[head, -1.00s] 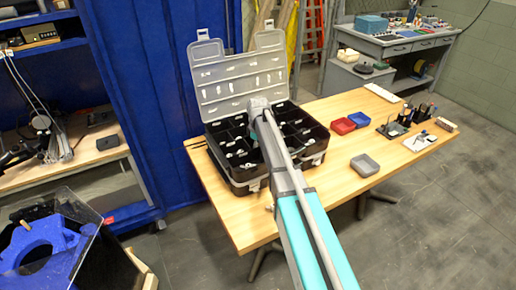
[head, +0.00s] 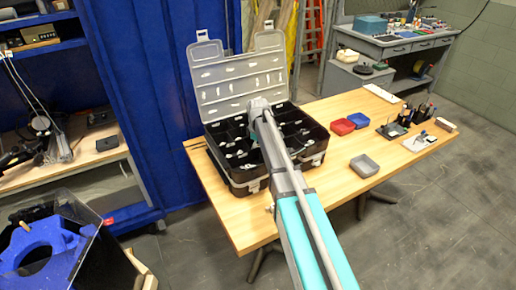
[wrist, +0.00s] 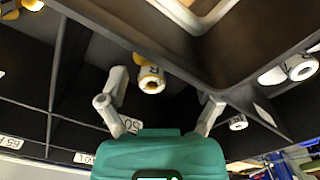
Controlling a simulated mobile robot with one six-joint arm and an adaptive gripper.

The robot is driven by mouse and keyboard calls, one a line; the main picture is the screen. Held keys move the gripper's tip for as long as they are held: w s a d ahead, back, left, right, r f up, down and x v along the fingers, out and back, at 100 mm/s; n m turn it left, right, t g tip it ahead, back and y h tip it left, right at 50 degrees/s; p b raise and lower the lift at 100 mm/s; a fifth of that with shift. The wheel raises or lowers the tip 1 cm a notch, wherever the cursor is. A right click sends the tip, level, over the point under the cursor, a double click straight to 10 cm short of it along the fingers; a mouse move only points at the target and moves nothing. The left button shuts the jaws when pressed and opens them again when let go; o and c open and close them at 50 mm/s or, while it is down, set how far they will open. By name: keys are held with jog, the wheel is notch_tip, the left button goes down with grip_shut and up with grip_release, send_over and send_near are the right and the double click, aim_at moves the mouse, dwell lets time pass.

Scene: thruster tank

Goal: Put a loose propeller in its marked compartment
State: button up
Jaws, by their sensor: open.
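An open black compartment case (head: 238,186) with a raised clear lid (head: 240,75) stands on the wooden table. Small pale parts lie in several compartments. My gripper is over the case in the head view, its fingers hidden behind my arm. In the wrist view my gripper (wrist: 165,86) is open, with one finger on either side of a yellow and white propeller (wrist: 151,80). I cannot tell whether the fingers touch it. A white propeller (wrist: 302,68) lies at right and a smaller white part (wrist: 238,122) is nearer the middle. Which compartment is the marked one cannot be told.
A red tray (head: 342,127), a blue tray (head: 354,119) and a grey tray (head: 364,166) sit on the table right of the case. Bare wood (head: 330,190) lies in front.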

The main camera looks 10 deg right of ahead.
notch_tip(320, 180, up, 12)
jog(key=p, duration=1.1)
jog(key=shift+p, duration=0.35)
dwell(0.4)
jog(key=s+m, duration=1.1)
jog(key=s, duration=1.7)
jog(key=shift+s+d, duration=0.3)
jog(key=shift+d, duration=0.1)
